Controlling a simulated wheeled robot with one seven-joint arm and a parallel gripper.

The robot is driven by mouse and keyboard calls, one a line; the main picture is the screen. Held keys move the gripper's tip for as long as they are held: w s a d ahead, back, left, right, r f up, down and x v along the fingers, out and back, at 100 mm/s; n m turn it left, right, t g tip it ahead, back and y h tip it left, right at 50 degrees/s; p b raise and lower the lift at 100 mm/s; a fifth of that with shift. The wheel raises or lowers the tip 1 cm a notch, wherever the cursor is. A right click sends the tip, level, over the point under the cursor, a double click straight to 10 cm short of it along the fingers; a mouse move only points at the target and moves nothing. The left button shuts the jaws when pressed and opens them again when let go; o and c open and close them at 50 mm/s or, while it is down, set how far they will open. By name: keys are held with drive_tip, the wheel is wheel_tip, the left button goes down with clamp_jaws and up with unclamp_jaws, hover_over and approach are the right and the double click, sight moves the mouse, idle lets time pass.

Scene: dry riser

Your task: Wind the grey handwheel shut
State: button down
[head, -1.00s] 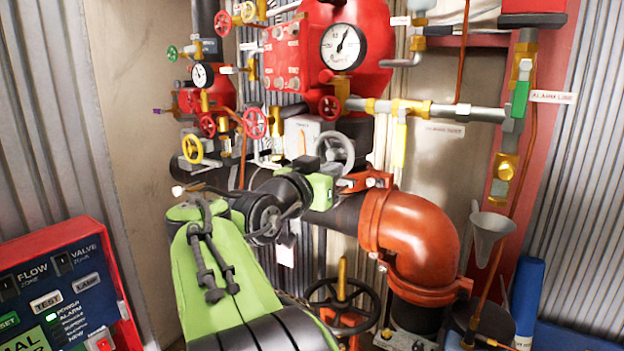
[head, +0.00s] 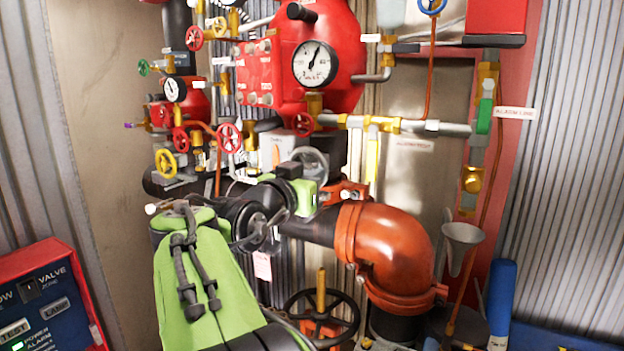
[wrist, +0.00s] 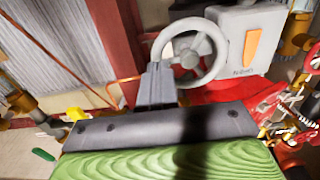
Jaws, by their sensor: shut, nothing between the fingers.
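The grey handwheel (wrist: 188,58) is a spoked ring with a round hub, beside a light grey box with an orange pointer in the wrist view. In the head view the handwheel (head: 322,158) shows behind my gripper, its lower left part hidden. My gripper (wrist: 156,78) is shut and empty. Its dark fingers stand in front of the wheel's lower left rim in the wrist view. I cannot tell whether they touch it. In the head view my green and black gripper (head: 300,183) is just below and left of the wheel; its fingertips are hard to make out.
A yellow handwheel (head: 166,163) and red handwheels (head: 230,137) sit to the left. A large orange pipe elbow (head: 395,250) stands to the right. A black handwheel (head: 322,318) is below. A red control panel (head: 45,300) stands at lower left.

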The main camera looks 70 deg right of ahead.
drive_tip(key=shift+d, duration=0.35)
